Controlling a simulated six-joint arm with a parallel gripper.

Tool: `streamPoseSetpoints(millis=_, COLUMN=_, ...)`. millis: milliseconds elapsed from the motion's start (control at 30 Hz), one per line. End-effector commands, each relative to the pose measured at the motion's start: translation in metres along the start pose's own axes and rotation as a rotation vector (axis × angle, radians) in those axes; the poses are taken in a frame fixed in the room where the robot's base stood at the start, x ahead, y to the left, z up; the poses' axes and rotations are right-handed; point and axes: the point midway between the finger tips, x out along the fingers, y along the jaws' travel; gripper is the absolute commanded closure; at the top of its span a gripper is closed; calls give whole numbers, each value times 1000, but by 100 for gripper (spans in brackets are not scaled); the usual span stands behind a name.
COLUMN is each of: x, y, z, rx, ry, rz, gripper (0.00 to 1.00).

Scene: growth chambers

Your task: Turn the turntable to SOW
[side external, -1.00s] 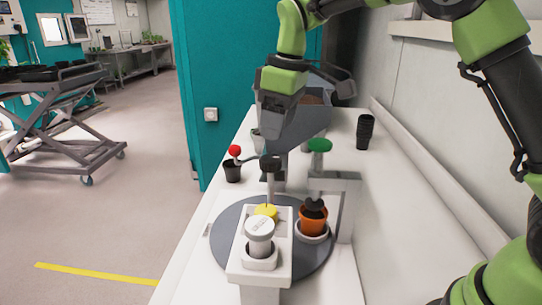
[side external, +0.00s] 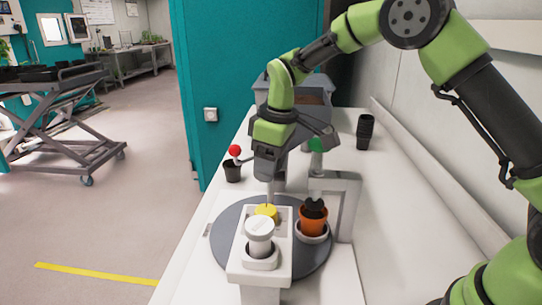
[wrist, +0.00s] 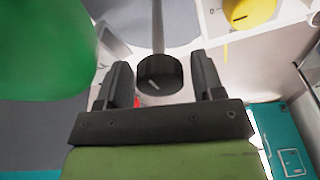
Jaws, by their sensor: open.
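The grey round turntable (side external: 228,245) lies on the white bench, with an orange pot (side external: 313,220) in a white holder on its right. A thin post (side external: 270,192) rises behind the yellow cap (side external: 265,211). In the wrist view a black knob (wrist: 158,72) with a short white mark sits on the post's end. My gripper (wrist: 162,80) is open, with one finger on each side of the knob; I see gaps, so it is not clamped. In the side view my gripper (side external: 268,175) hides the knob. I cannot read a SOW label.
A green knob (side external: 316,145) stands close to my gripper's right and looms large in the wrist view (wrist: 40,45). A red ball-topped lever (side external: 235,151) is to the left. A white-lidded jar (side external: 259,230) stands in front. Black stacked pots (side external: 365,132) and a grey bin (side external: 313,97) are behind.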

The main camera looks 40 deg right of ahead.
Motion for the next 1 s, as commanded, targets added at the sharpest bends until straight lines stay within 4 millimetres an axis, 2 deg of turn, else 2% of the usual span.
streamPoseSetpoints(millis=167, x=0, y=0, z=0, rx=0, ry=0, rz=0, gripper=41)
streamPoseSetpoints(millis=200, x=0, y=0, z=0, rx=0, ry=0, rz=0, gripper=50)
streamPoseSetpoints(millis=300, x=0, y=0, z=0, rx=0, ry=0, rz=0, gripper=69)
streamPoseSetpoints(millis=533, x=0, y=0, z=0, rx=54, ry=0, rz=8, gripper=69)
streamPoseSetpoints(millis=800, x=-1, y=-1, z=0, rx=407, ry=1, rz=62, gripper=69)
streamPoseSetpoints(millis=1000, x=-1, y=0, z=0, rx=520, ry=2, rz=79, gripper=69)
